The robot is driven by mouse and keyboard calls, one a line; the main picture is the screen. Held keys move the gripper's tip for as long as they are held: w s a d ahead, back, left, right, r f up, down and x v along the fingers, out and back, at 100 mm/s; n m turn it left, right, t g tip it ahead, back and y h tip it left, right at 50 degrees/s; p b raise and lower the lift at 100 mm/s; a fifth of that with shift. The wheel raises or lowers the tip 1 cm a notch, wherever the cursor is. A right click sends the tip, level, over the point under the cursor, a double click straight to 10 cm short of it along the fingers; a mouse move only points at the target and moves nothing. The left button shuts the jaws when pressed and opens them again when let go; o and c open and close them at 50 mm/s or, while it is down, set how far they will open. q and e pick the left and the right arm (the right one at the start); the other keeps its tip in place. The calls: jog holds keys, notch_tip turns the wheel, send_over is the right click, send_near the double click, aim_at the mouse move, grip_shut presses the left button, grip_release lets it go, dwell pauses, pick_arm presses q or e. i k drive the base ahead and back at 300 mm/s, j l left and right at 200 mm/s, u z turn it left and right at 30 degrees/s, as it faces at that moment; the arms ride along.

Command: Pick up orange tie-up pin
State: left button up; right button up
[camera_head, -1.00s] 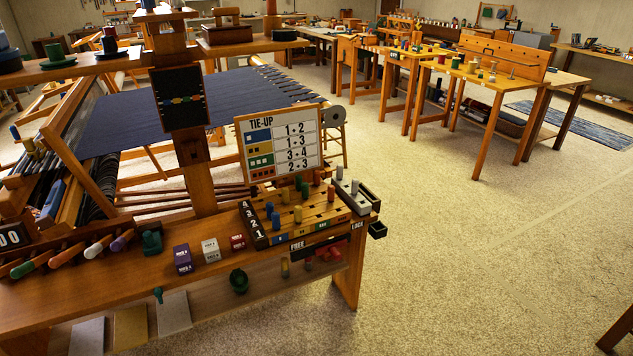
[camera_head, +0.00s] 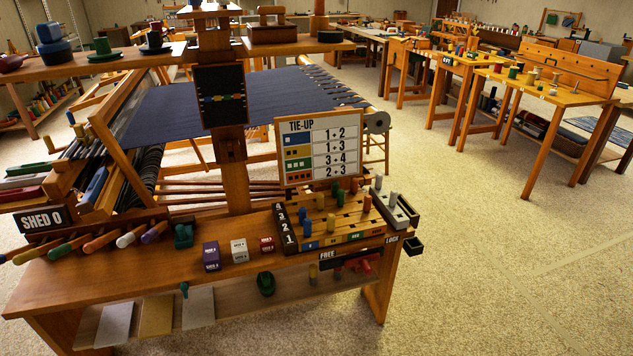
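The tie-up board (camera_head: 345,235) is a slotted wooden block on the right end of the bench. Blue (camera_head: 307,229), yellow (camera_head: 331,224), green (camera_head: 335,188) and reddish-orange pins stand upright in it. One reddish-orange pin (camera_head: 367,203) is at the right side and another (camera_head: 354,186) is further back. They are too small to tell orange from red for sure. Red pieces (camera_head: 364,265) lie by the dark tray marked FREE below the board's front edge. Neither of my grippers is in view.
A TIE-UP chart (camera_head: 317,150) stands behind the board. A grey block with pins (camera_head: 394,208) is to its right. Labelled cubes (camera_head: 239,250) and coloured handles (camera_head: 103,241) are on the bench (camera_head: 130,280). The floor (camera_head: 480,250) to the right is clear.

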aim_at(354, 181)
jog(key=i+l+u, duration=0.3)
jog(key=l, duration=0.35)
jog(key=i+l+u, duration=0.15)
jog(key=l, duration=0.2)
jog(key=i+l, duration=0.15)
jog(key=l, duration=0.2)
jog(key=i+l+u, duration=0.15)
jog(key=l, duration=0.2)
jog(key=i+l, duration=0.15)
jog(key=l, duration=0.2)
jog(key=i+l, duration=0.1)
jog(key=l, duration=0.25)
jog(key=i+l, duration=0.15)
jog(key=l, duration=0.25)
jog(key=i+l, duration=0.1)
jog(key=l, duration=0.25)
jog(key=i+l, duration=0.15)
jog(key=l, duration=0.25)
jog(key=i+l+u, duration=0.1)
jog(key=l, duration=0.25)
jog(key=i+l, duration=0.1)
jog(key=l, duration=0.25)
